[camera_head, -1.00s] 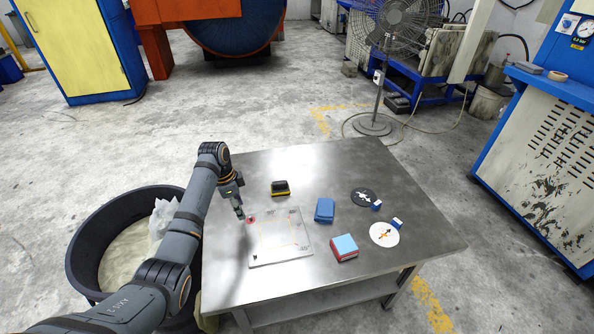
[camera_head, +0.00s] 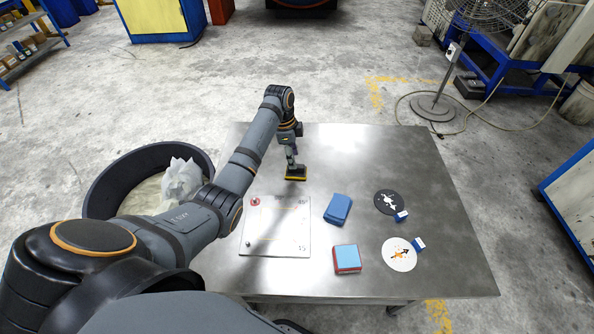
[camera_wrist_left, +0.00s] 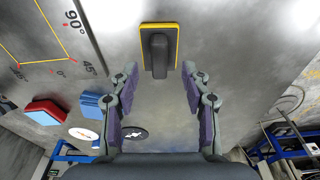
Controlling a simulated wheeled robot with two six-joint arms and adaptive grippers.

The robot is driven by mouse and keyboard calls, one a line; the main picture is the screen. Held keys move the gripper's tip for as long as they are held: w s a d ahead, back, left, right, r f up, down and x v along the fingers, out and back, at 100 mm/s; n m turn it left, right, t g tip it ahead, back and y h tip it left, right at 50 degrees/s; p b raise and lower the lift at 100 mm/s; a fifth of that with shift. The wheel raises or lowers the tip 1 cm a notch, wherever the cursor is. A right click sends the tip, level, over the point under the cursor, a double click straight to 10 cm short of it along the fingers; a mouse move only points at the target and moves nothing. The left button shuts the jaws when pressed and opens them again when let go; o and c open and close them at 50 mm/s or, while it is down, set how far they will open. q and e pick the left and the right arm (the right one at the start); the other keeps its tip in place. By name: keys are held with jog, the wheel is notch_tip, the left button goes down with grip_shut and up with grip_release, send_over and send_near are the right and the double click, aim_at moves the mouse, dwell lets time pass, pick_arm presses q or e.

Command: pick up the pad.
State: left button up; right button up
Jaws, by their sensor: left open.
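The pad (camera_head: 296,177) is black with a yellow edge and a raised dark grip on top. It lies on the metal table, behind the white marked plate. My left gripper (camera_head: 292,157) is above and just behind the pad in the head view and hides part of it. In the left wrist view the pad (camera_wrist_left: 159,50) sits ahead of the open fingers (camera_wrist_left: 157,88), roughly centred between them. The fingers are apart and nothing is between them. My right gripper is not in view.
The white marked plate (camera_head: 276,243) lies in front of the pad. A blue stack (camera_head: 338,208), a red and light-blue block (camera_head: 347,258), a black disc (camera_head: 388,202) and a white disc (camera_head: 399,255) lie to the right. The table's back right (camera_head: 400,150) is clear.

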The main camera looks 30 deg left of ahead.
aim_at(300, 173)
pick_arm(q)
jog(key=shift+d+f, duration=0.3)
jog(key=shift+f, duration=0.65)
jog(key=f, duration=0.2)
jog(key=shift+w+d+f, duration=0.2)
jog(key=shift+f, duration=0.35)
grip_shut()
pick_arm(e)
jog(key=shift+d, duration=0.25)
